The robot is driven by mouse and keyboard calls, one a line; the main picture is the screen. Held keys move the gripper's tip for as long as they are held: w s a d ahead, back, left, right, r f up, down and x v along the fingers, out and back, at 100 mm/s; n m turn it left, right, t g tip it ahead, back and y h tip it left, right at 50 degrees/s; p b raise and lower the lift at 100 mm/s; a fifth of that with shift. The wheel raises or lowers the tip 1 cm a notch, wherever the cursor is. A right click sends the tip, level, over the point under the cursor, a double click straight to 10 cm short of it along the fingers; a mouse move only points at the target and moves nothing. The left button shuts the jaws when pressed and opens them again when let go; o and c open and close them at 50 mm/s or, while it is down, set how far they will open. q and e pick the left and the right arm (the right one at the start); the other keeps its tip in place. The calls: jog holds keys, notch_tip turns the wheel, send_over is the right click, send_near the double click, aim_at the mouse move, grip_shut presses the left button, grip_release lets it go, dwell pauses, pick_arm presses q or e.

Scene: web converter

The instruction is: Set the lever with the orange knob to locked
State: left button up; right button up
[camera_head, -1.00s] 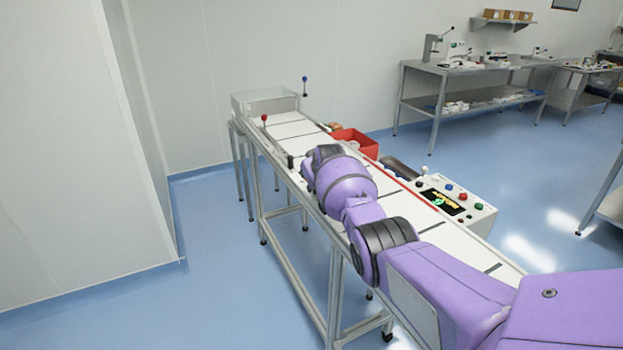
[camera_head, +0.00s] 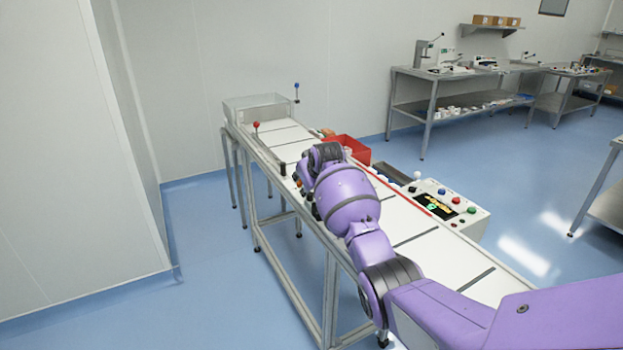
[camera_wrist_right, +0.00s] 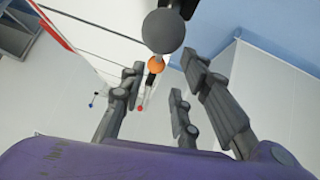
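The lever with the orange knob (camera_wrist_right: 156,66) shows in the right wrist view, just beyond and between the fingertips, with a larger grey knob (camera_wrist_right: 164,32) closer to the camera. My right gripper (camera_wrist_right: 160,82) is open, its fingers spread to either side of the orange knob's line; I see no contact. In the head view a small orange spot (camera_head: 299,184) shows at the conveyor's left edge beside my right wrist, which hides most of the right gripper. The lever's lock position cannot be read. My left gripper is not in view.
A red-knobbed lever (camera_head: 256,125) and a blue-knobbed lever (camera_head: 296,87) stand near the conveyor's far end. A red bin (camera_head: 350,149) and a control box (camera_head: 446,203) are along its right side. Floor left of the conveyor (camera_head: 427,236) is clear.

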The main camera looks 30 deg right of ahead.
jog(key=v, duration=0.5)
jog(key=shift+s+a+r, duration=0.1)
jog(key=shift+s+r, duration=0.1)
jog(key=shift+s, duration=0.2)
